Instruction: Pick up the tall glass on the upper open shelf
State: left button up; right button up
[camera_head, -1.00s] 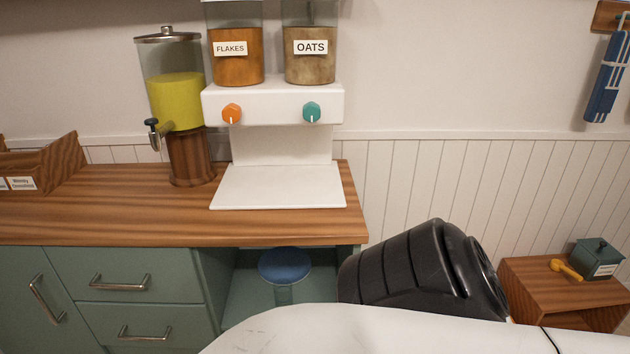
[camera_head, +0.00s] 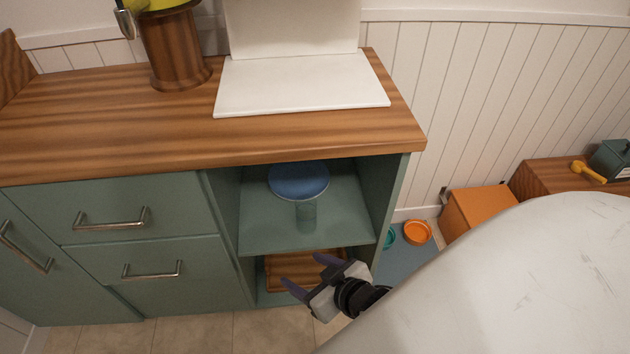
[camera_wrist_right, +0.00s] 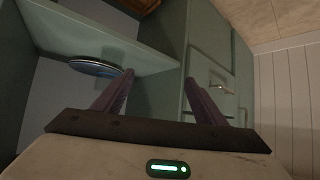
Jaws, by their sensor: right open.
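On the upper open shelf (camera_head: 258,238) stands a see-through, greenish upright cylinder (camera_head: 306,217), which looks like the tall glass. A wide blue disc (camera_head: 299,181) shows at its top; I cannot tell whether the disc is part of it. The wrist view, which looks upside down, shows the disc (camera_wrist_right: 97,67) left of my fingers. My right gripper (camera_head: 308,273) is open and empty. In the head view it is in front of the cabinet, lower than the glass, with fingers pointing left toward the lower compartment. It also shows in the wrist view (camera_wrist_right: 159,77). My left gripper is not in view.
The shelf is framed by the wooden countertop (camera_head: 330,140) above and a side panel (camera_head: 386,200) on the right. A wooden tray (camera_head: 275,272) lies in the lower compartment. Drawers with handles (camera_head: 110,219) are to the left. An orange box (camera_head: 475,208) stands to the right.

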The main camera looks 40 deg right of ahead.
aim_at(311, 219)
jog(key=w+d+f+m+h+b, duration=0.1)
jog(key=w+d+b, duration=0.1)
jog(key=w+d, duration=0.1)
jog(key=w+d+m+t+h+b, duration=0.1)
jog(key=w+d+b, duration=0.2)
jog(key=w+d+f+t+h+b, duration=0.1)
jog(key=w+d+b, duration=0.2)
jog(key=d, duration=0.1)
jog(key=shift+w+d+f+m, duration=0.1)
jog(key=shift+w+f+m, duration=0.25)
jog(key=shift+m, duration=0.05)
jog(key=shift+t, duration=0.3)
jog(key=x, duration=0.1)
jog(key=b+x, duration=0.1)
jog(key=x, duration=0.1)
jog(key=b+x, duration=0.1)
jog(key=shift+w+d+r, duration=0.15)
jog(key=shift+w+d, duration=0.15)
jog(key=b+x, duration=0.2)
jog(key=x, duration=0.3)
jog(key=shift+w+b, duration=0.4)
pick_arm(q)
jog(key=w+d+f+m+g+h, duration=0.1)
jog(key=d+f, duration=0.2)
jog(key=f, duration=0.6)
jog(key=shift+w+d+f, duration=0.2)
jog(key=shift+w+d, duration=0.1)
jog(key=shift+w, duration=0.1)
pick_arm(e)
jog(key=c, duration=1.3)
